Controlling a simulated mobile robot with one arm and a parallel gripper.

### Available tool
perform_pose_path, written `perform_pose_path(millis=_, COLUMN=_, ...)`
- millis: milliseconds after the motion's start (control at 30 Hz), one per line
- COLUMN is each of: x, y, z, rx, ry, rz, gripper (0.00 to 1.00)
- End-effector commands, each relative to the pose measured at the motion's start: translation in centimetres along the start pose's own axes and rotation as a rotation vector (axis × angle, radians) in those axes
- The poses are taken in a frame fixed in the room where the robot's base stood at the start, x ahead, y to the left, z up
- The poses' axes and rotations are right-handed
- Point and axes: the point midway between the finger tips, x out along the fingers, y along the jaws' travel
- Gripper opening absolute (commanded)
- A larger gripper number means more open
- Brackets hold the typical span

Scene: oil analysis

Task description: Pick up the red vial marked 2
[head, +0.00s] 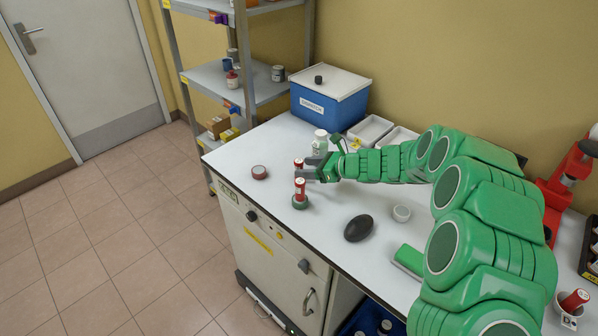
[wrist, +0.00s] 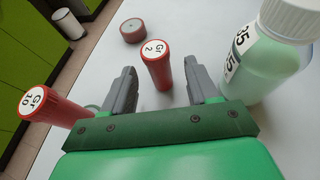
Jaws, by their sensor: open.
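The red vial marked 2 (wrist: 157,68) has a white cap label reading "Gr 2". It stands upright on the white bench, apart from both fingers. In the head view its top (head: 298,163) shows just beyond the fingers, its lower part hidden. My gripper (wrist: 161,76) is open and empty, with the vial in line with the gap between its fingers; it also shows in the head view (head: 308,168). A second red vial, marked 10 (wrist: 55,106), is outside the left finger. In the head view this vial (head: 300,188) stands in a dark green round base.
A bottle marked 35 (wrist: 262,50) stands close outside the right finger. A round red-and-grey item (wrist: 132,30) lies beyond vial 2. A dark oval object (head: 358,228) and a small white cup (head: 402,213) are on the bench. A blue box (head: 328,108) stands at the back.

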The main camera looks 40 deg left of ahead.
Motion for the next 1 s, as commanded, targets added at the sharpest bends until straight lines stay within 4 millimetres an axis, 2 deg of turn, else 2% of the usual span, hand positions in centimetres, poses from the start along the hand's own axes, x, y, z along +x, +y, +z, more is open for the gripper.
perform_pose_path(millis=233, x=3.2, y=0.2, z=-0.4, rx=0.001, ry=0.001, rz=0.003, gripper=0.59)
perform_pose_path(millis=500, x=3.6, y=0.1, z=-0.3, rx=0.0, ry=0.001, rz=0.001, gripper=0.59)
perform_pose_path(millis=567, x=3.6, y=0.1, z=-0.3, rx=0.0, ry=0.001, rz=0.001, gripper=0.51)
perform_pose_path(millis=867, x=3.5, y=0.1, z=-0.3, rx=0.0, ry=0.001, rz=0.001, gripper=0.05)
perform_pose_path(millis=1000, x=3.5, y=0.1, z=-0.3, rx=0.0, ry=0.001, rz=0.001, gripper=0.04)
